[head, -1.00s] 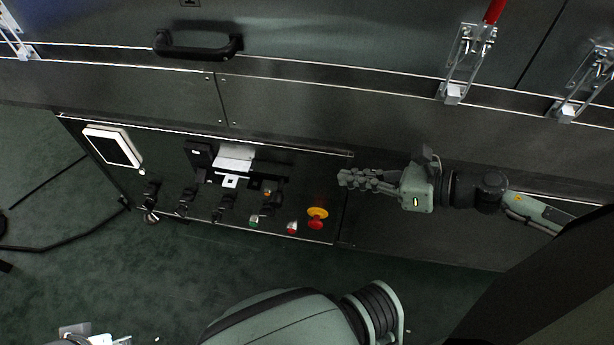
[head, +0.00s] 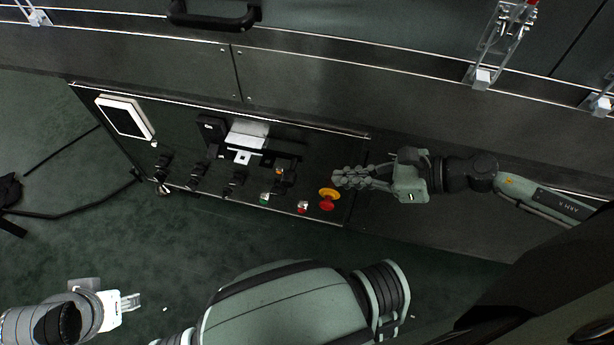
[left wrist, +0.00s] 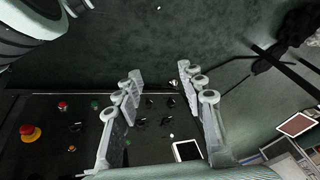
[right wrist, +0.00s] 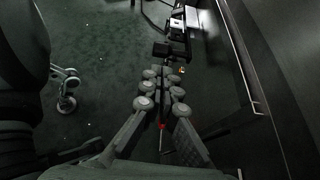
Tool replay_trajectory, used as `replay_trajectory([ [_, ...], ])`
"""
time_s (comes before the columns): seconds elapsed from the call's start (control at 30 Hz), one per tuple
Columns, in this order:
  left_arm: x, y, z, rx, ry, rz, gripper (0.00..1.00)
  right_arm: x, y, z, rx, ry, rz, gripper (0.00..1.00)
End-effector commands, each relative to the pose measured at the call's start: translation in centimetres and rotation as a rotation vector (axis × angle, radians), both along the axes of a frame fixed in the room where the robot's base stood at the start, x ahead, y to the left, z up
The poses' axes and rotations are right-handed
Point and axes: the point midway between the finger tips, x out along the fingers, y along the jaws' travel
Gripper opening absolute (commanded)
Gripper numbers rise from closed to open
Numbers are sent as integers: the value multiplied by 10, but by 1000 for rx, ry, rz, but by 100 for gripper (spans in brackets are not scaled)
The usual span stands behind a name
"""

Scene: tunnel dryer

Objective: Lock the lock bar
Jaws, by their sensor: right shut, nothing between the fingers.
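On the dark control panel (head: 210,186), a black assembly with a white block (head: 247,134) and a small pale bracket (head: 241,157) sits at the upper middle. It may hold the lock bar, but I cannot tell for sure. My right gripper (head: 338,178) is shut and empty, just above the red and yellow stop button (head: 328,199). Its closed fingers show in the right wrist view (right wrist: 159,84). My left gripper (head: 133,301) is low at the left, away from the panel. In the left wrist view its fingers (left wrist: 156,76) are spread apart with nothing between them.
Several black switches (head: 197,176) and small buttons (head: 303,207) line the panel's lower part. A white-framed screen (head: 124,117) is at its left. A black handle (head: 213,17) and metal latches (head: 483,77) are above. Cables lie on the green floor at left.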

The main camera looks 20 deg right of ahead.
Motion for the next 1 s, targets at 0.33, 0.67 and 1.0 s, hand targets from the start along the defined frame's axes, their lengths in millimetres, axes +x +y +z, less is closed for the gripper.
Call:
replay_trajectory([
  [0.33, -2, 2, -13, -1, 22, 2, 40, 36, 48, -27, 4, -3, -2, 0],
  [0.67, 9, 2, -19, -6, 9, -1, 40, 47, 65, -41, 1, 0, 0, 0],
  [1.0, 8, 0, -17, -9, 9, -1, 40, 48, 66, -40, 1, 0, -1, 0],
])
